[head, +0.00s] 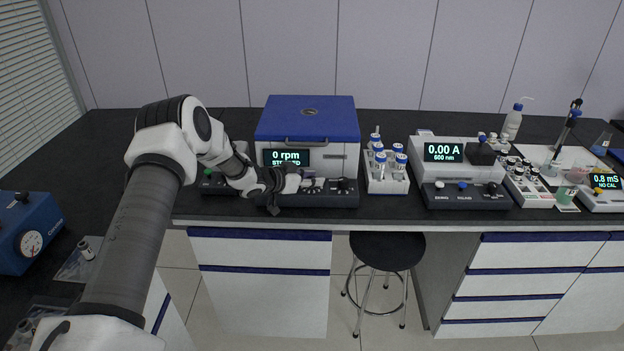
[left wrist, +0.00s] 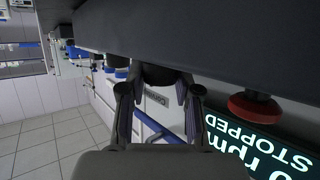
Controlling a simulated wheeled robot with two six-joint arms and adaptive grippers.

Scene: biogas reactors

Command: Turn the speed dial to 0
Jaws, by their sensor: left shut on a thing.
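The centrifuge (head: 308,125) with a blue lid stands on the bench; its display (head: 286,158) reads 0 rpm, STOPPED. The display also shows, rotated, in the left wrist view (left wrist: 265,150). A dark control panel (head: 325,199) runs along its front. My left gripper (head: 290,184) is at this panel, just below the display. In the left wrist view its two fingers (left wrist: 157,98) are shut on a dark round dial (left wrist: 158,74) on the panel. The dial's pointer and markings are not readable. My right gripper is in neither view.
A red button (left wrist: 254,107) sits beside the dial. A white rack of blue-capped tubes (head: 387,184) stands right of the centrifuge, then a photometer (head: 450,175) showing 0.00 A. A stool (head: 387,250) stands in front. Bench left of the centrifuge is largely clear.

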